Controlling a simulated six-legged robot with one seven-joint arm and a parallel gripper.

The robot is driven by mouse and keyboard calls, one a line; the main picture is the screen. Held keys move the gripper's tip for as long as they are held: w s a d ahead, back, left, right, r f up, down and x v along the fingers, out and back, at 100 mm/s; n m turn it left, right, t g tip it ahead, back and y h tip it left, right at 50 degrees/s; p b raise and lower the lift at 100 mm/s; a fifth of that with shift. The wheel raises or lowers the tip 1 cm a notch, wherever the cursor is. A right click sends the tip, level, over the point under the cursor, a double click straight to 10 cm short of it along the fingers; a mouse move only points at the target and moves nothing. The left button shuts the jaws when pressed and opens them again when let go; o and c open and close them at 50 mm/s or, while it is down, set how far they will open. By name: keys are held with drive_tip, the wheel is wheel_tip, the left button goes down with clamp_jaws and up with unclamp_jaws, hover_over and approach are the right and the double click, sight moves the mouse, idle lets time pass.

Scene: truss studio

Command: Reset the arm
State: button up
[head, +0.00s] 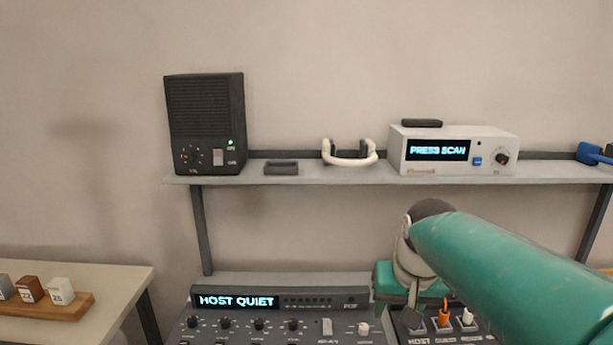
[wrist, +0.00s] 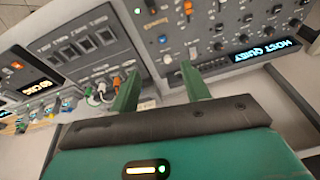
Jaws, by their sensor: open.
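My gripper (wrist: 160,72) shows in the wrist view with its two green fingers apart and nothing between them. In the head view my teal arm reaches in from the lower right and hides most of the gripper. The mixer's display (head: 236,301) reads HOST QUIET. An orange plug (head: 444,315) and a white plug (head: 467,318) stand upright in the panel beside my arm.
A shelf (head: 300,180) above the console holds a black speaker (head: 205,125), a small dark tray (head: 281,168), white headphones (head: 349,155) and a white scanner box (head: 455,150) reading PRESS SCAN. A side table (head: 120,280) at left bears a wooden block holder (head: 75,308).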

drive_tip(key=s+f+n+t, duration=0.1)
drive_tip(key=s+f+t, duration=0.1)
drive_tip(key=s, duration=1.2)
drive_tip(key=shift+s+a+f+h, duration=0.2)
drive_tip(key=shift+s+f+h, duration=0.15)
drive_tip(key=shift+f, duration=0.25)
drive_tip(key=shift+c, duration=0.2)
drive_tip(key=shift+c, duration=1)
drive_tip(key=shift+a, duration=0.15)
